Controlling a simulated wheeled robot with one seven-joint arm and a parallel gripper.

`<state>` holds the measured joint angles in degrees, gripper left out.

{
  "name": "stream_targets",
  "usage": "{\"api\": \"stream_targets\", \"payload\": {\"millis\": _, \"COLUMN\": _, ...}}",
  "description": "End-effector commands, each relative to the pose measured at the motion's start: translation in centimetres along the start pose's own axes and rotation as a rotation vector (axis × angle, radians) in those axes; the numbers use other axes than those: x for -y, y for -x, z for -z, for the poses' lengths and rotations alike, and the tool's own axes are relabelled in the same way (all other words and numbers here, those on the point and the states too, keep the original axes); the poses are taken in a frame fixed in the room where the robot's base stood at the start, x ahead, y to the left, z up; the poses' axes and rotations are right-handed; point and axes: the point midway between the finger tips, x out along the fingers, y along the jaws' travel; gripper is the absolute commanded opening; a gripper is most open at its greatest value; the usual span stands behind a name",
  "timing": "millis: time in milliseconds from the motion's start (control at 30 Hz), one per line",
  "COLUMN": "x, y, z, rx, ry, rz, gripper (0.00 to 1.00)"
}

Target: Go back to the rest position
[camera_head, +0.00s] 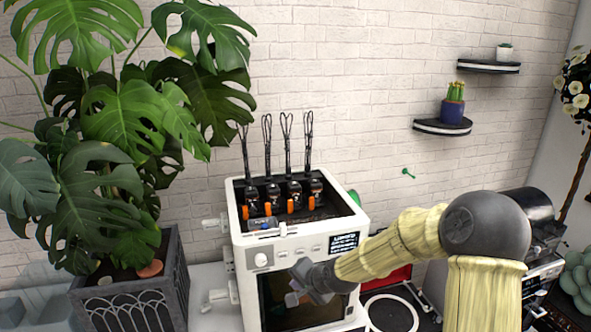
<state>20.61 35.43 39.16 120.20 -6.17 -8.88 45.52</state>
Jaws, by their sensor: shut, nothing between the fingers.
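My arm comes in from the lower right, bends at a grey joint and reaches left. My gripper (293,299) is at its end, in front of the dark front window of a white machine (262,243). Its fingers look closed, with nothing seen between them. I cannot tell whether it touches the machine. My forearm hides part of the machine's right front.
Several black tools with orange parts stand in the machine's open top. A large potted plant (110,130) fills the left. Behind my arm are a black round plate (392,312) and a red object (388,279). Wall shelves (442,128) hang at upper right.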

Motion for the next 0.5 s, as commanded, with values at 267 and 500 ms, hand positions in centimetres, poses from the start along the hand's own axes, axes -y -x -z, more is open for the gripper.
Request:
{"api": "stream_targets", "payload": {"millis": 267, "x": -9.1, "y": 5.9, "z": -2.9, "rx": 0.045, "ry": 0.353, "rz": -0.315, "gripper": 0.00}}
{"api": "stream_targets", "payload": {"millis": 500, "x": -16.2, "y": 13.6, "z": -6.0, "rx": 0.145, "ry": 0.553, "rz": -0.518, "gripper": 0.00}}
